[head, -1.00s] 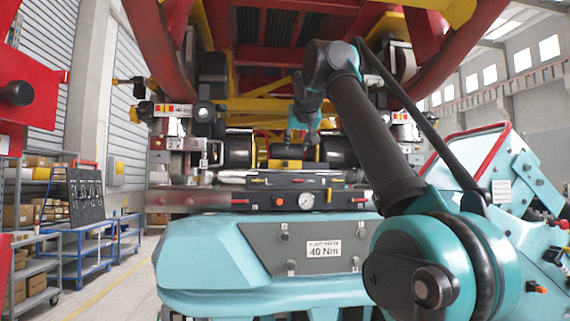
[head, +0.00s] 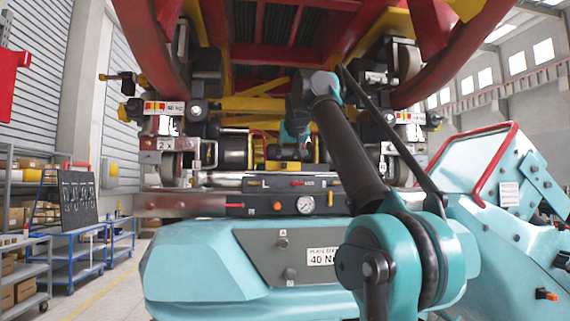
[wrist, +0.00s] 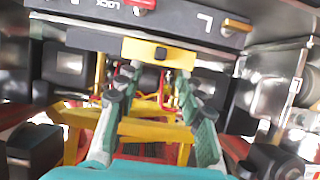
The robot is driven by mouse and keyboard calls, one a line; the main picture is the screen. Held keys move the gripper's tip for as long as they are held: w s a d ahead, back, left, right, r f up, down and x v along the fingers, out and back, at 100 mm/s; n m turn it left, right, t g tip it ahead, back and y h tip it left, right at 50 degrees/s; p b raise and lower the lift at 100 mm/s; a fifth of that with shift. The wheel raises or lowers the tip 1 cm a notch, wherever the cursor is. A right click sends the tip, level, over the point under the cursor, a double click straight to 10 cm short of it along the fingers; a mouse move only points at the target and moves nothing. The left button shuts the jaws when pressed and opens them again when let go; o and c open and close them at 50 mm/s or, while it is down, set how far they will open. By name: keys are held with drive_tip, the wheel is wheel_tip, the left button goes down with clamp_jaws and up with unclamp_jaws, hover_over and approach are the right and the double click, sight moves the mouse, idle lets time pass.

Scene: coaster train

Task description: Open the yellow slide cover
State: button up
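The yellow slide cover (wrist: 158,52) is a yellow block with a small dark square in its face, set on a dark panel in the wrist view. In the head view the yellow block (head: 283,165) sits low at the centre, partly hidden by my gripper. My gripper (wrist: 151,90) has two teal fingers with pale pads, spread apart with nothing between them. In the wrist view the fingertips lie just below the cover, near its two ends; I cannot tell if they touch it. In the head view my gripper (head: 292,140) is just above the block.
A dark panel with a gauge (head: 305,205), an orange button (head: 277,206) and red levers lies below. Red and yellow train framework (head: 285,60) surrounds my arm above. A red-railed teal unit (head: 495,190) stands at right. Shelves and blue carts (head: 75,260) stand at left.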

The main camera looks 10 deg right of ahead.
sight(285, 163)
drive_tip(key=x, duration=0.7)
drive_tip(key=shift+w+f, duration=0.15)
drive_tip(key=shift+w, duration=0.05)
clamp_jaws()
